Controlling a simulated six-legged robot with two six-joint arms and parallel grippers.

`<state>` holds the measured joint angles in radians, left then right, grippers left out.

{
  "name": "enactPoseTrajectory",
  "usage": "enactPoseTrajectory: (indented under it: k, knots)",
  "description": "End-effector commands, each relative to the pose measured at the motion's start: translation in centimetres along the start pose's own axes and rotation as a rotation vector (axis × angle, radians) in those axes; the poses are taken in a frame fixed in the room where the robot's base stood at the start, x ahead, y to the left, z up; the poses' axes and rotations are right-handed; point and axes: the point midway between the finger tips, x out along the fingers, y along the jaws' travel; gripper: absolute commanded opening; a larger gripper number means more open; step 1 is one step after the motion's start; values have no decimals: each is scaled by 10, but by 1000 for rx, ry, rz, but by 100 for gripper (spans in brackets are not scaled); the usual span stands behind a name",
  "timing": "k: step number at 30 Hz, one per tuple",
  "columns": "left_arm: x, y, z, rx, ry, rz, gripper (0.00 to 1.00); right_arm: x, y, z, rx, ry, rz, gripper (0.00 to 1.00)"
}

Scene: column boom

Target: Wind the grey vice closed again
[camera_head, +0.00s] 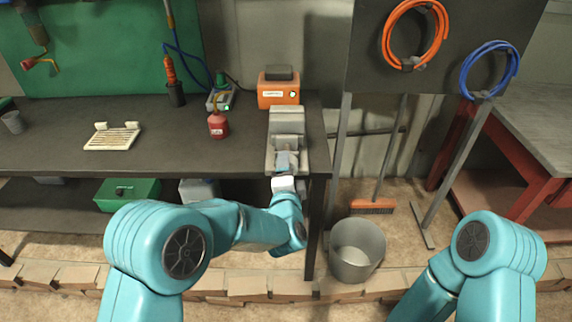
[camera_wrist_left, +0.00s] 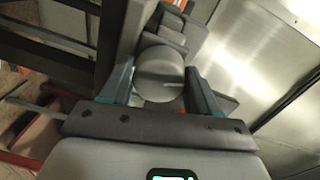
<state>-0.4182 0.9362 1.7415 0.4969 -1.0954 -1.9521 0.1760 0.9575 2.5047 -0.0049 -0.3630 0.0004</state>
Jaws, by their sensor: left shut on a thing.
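The grey vice (camera_head: 287,120) sits on the right end of the dark workbench, at its front edge. My left gripper (camera_head: 286,163) reaches it from the front, at the screw end. In the left wrist view, the fingers of my left gripper (camera_wrist_left: 159,90) are shut on a round grey knob (camera_wrist_left: 157,68) at the end of the vice. The vice's stepped grey body shows behind the knob.
An orange box (camera_head: 278,90) stands behind the vice. A red canister (camera_head: 217,125) and a white rack (camera_head: 112,138) are on the bench (camera_head: 60,150) to the left.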

Motion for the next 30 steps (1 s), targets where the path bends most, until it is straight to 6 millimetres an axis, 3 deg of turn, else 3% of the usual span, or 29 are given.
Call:
enactPoseTrajectory:
  k: [15, 30]
  knots:
    - [0, -1, 0, 334, -22, -2, 30, -19, -7, 0, 0, 0, 0, 43]
    - [0, -1, 0, 398, -26, -5, 30, -21, -8, 0, 0, 0, 0, 43]
